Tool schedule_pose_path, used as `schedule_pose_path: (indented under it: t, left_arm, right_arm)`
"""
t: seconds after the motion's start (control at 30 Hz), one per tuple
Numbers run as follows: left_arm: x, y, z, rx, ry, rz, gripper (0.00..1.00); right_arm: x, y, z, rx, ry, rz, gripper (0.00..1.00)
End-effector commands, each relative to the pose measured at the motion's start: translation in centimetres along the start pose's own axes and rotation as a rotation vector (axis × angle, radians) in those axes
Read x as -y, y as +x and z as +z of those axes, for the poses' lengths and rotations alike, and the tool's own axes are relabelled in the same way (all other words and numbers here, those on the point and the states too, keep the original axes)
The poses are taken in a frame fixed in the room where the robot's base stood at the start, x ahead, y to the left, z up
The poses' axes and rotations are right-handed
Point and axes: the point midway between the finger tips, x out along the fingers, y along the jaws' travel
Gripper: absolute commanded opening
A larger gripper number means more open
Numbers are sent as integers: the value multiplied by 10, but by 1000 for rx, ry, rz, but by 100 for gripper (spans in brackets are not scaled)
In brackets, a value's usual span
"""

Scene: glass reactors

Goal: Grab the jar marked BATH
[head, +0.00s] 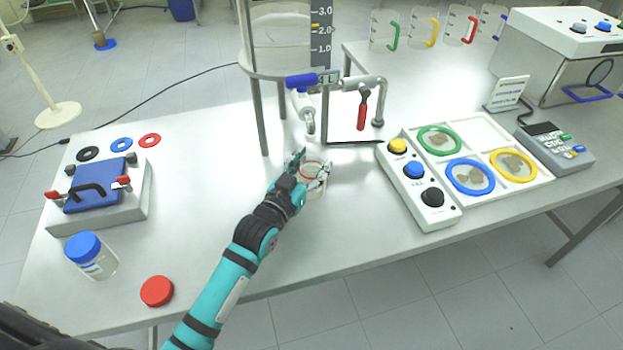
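A clear open jar (316,189) with a red ring at its mouth stands on the table, under a tap on the metal stand. My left gripper (312,165) is at this jar, with its fingers spread on either side of the rim. I cannot tell whether they press on it. A second clear jar (99,264) with a blue lid and a pale label is at the front left of the table. I cannot read BATH on either jar. My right gripper is not in view.
A red lid (157,291) lies near the front edge. A grey box with a blue top (95,190) is at left. A button box (418,185) and a white tray (497,202) with coloured rings stand at right. The table (200,190) is clear left of the gripper.

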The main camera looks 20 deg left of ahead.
Motion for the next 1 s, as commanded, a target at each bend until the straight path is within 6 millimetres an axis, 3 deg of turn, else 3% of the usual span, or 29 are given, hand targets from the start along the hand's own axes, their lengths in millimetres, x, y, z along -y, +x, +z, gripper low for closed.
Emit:
schedule_pose_path:
  t: [0.03,0.33,0.77,1.0]
  left_arm:
    - [0,0,0,1,0,0,37]
    - [0,0,1,1,-1,1,0]
    - [0,0,-7,-2,-1,1,0]
    - [0,0,-40,-7,0,1,0]
  right_arm:
    - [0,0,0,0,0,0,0]
    - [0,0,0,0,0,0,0]
    - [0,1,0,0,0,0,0]
    - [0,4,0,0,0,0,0]
